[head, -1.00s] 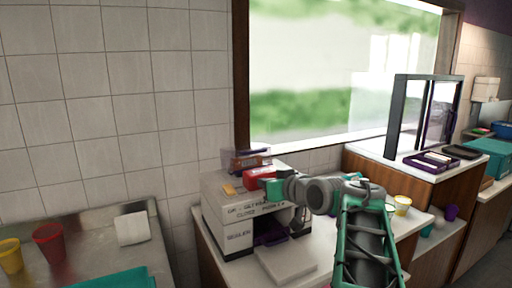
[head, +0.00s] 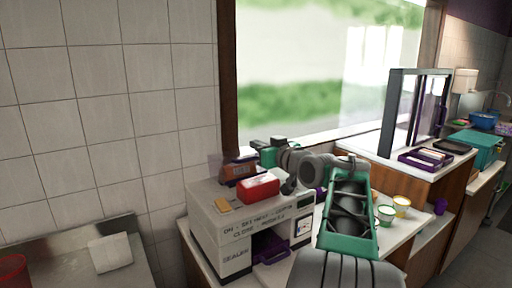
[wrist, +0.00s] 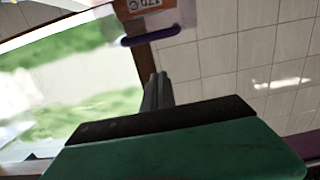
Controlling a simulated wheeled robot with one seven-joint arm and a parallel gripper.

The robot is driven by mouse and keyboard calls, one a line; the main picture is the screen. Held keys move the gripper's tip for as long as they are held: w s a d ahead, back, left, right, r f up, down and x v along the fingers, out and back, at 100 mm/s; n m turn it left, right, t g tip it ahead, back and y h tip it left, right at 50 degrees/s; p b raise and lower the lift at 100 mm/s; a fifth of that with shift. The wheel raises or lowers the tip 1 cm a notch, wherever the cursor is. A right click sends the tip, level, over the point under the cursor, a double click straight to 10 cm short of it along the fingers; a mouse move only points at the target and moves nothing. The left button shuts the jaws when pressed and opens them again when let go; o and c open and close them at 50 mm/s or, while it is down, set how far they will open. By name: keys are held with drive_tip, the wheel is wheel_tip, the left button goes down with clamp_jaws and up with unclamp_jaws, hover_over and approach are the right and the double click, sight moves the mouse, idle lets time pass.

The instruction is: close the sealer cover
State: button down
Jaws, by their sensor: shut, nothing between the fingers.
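The sealer (head: 222,232) is a white box-shaped machine with dark lettering on its front, standing on the counter below the window. At the back of its top, a clear panel with purple and orange parts (head: 238,170) stands up; I take it for the cover, raised. In the wrist view, a see-through panel with a purple bar (wrist: 150,36) and an orange label shows beyond my fingers. My gripper (wrist: 156,80) is shut and empty, apart from that bar in the picture. In the head view, its green hand (head: 268,152) is above the sealer's back right; its fingertips are hard to make out.
Green and yellow cups (head: 386,214) stand right of my arm. The window and tiled wall are close behind.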

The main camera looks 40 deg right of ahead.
drive_tip(key=p, duration=0.2)
hover_over(251, 155)
drive_tip(key=s+a, duration=0.3)
drive_tip(key=shift+w+d+f, duration=0.1)
drive_tip(key=shift+w+f, duration=0.1)
drive_tip(key=f, duration=0.1)
drive_tip(key=s+f, duration=0.1)
drive_tip(key=f, duration=0.1)
drive_tip(key=shift+s+f, duration=0.35)
drive_tip(key=shift+s, duration=0.05)
